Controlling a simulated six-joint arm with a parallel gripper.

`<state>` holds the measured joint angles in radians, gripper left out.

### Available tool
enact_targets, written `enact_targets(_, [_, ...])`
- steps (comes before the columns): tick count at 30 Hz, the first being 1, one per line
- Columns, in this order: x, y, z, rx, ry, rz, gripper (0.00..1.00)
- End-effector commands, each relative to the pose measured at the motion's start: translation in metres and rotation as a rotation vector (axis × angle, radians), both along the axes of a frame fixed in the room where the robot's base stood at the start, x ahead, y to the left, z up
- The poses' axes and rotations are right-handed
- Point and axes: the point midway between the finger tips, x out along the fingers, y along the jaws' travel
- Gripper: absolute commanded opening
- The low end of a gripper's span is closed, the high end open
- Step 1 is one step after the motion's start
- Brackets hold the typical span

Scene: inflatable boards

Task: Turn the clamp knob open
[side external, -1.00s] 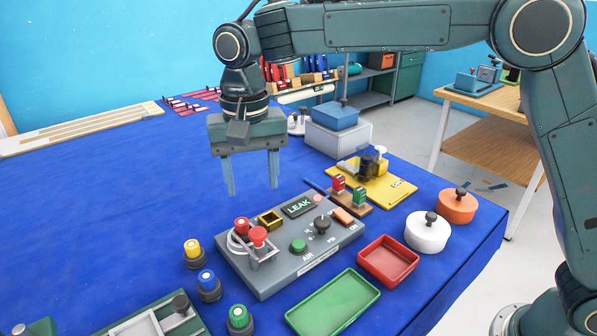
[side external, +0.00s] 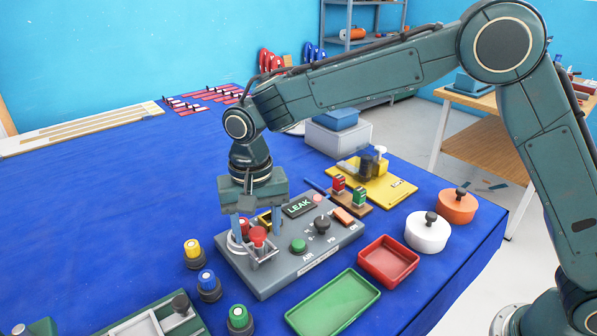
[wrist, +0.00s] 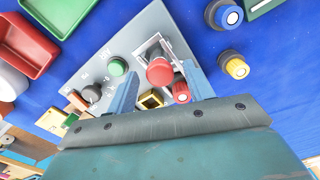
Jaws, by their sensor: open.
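A grey control panel (side external: 290,272) lies on the blue table with a LEAK display (side external: 299,206). A red knob (side external: 258,237) stands in a metal bracket at the panel's front left, likely the clamp knob. A second red knob (side external: 243,226) sits just behind it, partly hidden. My gripper (side external: 256,226) is open, pointing down just above this end of the panel. In the wrist view, the bracket's red knob (wrist: 159,72) appears between the fingertips of my gripper (wrist: 160,68), with space on both sides. The second red knob (wrist: 181,91) appears close beside one finger.
A green knob (side external: 299,245) and a black knob (side external: 322,224) are also on the panel. Yellow (side external: 193,249), blue (side external: 207,281) and green (side external: 238,316) capped posts stand left and in front. Green (side external: 333,306) and red (side external: 388,261) trays lie at the right front.

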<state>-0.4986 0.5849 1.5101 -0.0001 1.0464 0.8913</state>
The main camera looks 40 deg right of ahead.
Motion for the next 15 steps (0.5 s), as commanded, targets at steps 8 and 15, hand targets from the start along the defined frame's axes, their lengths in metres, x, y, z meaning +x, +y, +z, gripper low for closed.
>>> enact_targets(8, [0.0, 0.0, 0.0, 0.0, 0.0, 0.0, 0.31])
enact_targets(15, [0.0, 0.0, 0.0002, 0.0, 0.0, 0.001, 0.08])
